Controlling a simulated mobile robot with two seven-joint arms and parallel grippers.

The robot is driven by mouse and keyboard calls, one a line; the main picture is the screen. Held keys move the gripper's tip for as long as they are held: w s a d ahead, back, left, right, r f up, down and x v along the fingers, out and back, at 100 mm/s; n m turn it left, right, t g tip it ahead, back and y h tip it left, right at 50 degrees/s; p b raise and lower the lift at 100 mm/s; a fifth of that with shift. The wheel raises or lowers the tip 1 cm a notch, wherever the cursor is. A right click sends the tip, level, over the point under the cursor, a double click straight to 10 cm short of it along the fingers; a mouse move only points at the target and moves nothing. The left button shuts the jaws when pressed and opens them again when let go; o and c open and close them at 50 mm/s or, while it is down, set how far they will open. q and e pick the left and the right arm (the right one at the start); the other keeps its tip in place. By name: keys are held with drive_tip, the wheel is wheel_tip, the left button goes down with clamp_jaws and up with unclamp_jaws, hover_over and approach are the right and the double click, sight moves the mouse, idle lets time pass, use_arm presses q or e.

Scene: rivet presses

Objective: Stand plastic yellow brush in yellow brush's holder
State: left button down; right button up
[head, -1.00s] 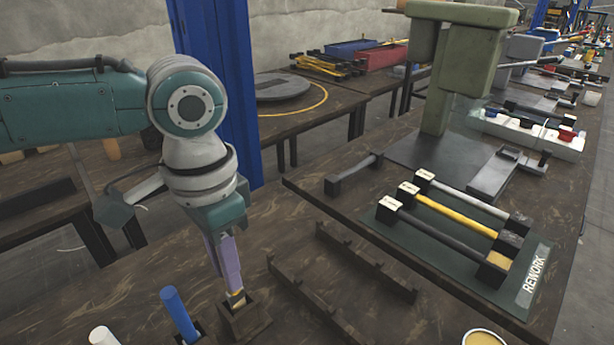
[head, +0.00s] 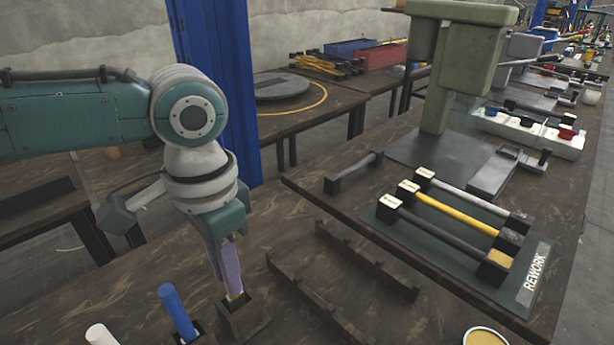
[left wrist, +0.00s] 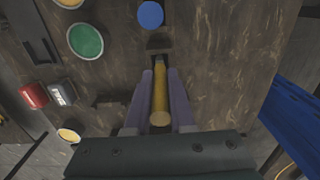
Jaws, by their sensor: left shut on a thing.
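My left gripper (head: 233,284) points down, its purple fingers shut on the yellow brush (left wrist: 160,97). In the left wrist view the brush's yellow round end faces the camera between the fingers. My right gripper is not in view.
A blue-handled brush (head: 177,311) and a white handle (head: 101,335) stand left of the holder. Dark racks (head: 310,298) lie to its right, and a yellow-topped tin (head: 484,338) is near the front. The REWORK mat (head: 440,250) holds several bar-shaped tools.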

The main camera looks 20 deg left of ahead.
use_arm(q)
drive_tip(key=shift+f+b, duration=0.45)
drive_tip(key=shift+f, duration=0.6)
drive_tip(key=c, duration=0.7)
unclamp_jaws()
